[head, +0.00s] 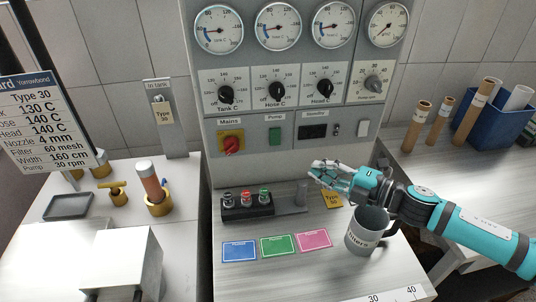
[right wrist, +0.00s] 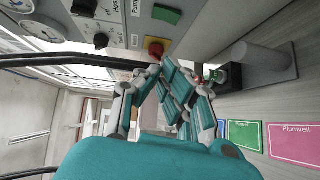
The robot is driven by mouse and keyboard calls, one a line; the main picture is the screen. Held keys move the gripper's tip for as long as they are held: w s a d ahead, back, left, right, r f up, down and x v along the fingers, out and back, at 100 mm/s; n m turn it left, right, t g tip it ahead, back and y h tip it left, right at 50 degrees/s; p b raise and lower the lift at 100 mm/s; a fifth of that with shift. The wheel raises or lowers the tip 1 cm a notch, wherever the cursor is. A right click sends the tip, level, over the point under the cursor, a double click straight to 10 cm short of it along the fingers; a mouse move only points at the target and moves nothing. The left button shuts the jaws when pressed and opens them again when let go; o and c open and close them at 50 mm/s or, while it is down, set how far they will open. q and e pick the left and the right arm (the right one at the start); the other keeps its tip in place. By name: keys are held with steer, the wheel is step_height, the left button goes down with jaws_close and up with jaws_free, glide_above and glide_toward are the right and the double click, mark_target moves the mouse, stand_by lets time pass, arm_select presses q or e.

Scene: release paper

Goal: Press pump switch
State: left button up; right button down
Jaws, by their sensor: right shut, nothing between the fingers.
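The pump switch (head: 275,136) is a green rectangular button under the "Pump" label on the grey control panel. It also shows in the right wrist view as a green block (right wrist: 167,14) near the top. My right gripper (head: 318,172) reaches in from the right, to the right of and lower than the switch in the picture. It is shut with nothing between its fingers. In the wrist view its fingertips (right wrist: 160,72) meet, apart from the green switch. My left gripper is not in view.
The red mains knob (head: 231,143) sits left of the pump switch. A black rack with small bottles (head: 246,210) stands below the panel. A grey mug (head: 366,232) stands below my right arm. Blue, green and pink cards (head: 279,245) lie on the bench.

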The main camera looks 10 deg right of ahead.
mark_target(275, 137)
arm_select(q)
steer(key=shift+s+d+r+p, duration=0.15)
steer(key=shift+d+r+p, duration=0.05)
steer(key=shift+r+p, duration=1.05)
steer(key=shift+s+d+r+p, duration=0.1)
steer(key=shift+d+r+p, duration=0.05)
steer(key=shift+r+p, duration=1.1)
arm_select(e)
steer(key=w+d+f+x, duration=0.1)
steer(key=w+d+x, duration=0.1)
steer(key=x, duration=1.1)
steer(key=shift+w+a, duration=0.2)
steer(key=shift+w, duration=0.05)
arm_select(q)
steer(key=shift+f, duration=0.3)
arm_select(e)
steer(key=shift+f, duration=0.15)
